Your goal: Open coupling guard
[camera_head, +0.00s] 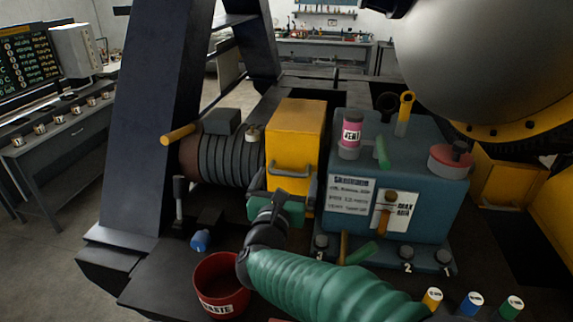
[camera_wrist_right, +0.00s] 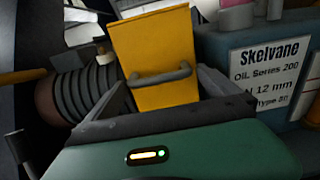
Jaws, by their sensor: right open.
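The coupling guard is a yellow box (camera_head: 296,126) between the ribbed motor (camera_head: 228,160) and the blue-grey pump housing (camera_head: 420,190). It looks closed. A grey bar handle (camera_head: 290,170) crosses its front face. My right gripper (camera_head: 284,183) is in front of the guard, with its green body low and its dark fingers pointing at it. In the right wrist view the fingers (camera_wrist_right: 163,82) are spread, one on each side of the handle (camera_wrist_right: 160,76) and the guard (camera_wrist_right: 155,45). I cannot tell whether they touch it. My left gripper is not in view.
A red waste bucket (camera_head: 220,285) and a blue item (camera_head: 200,240) are at the front left. A pink container (camera_head: 351,136) and a yellow wrench-like piece (camera_head: 404,112) stand on the pump housing. A dark steel post (camera_head: 165,110) rises at the left.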

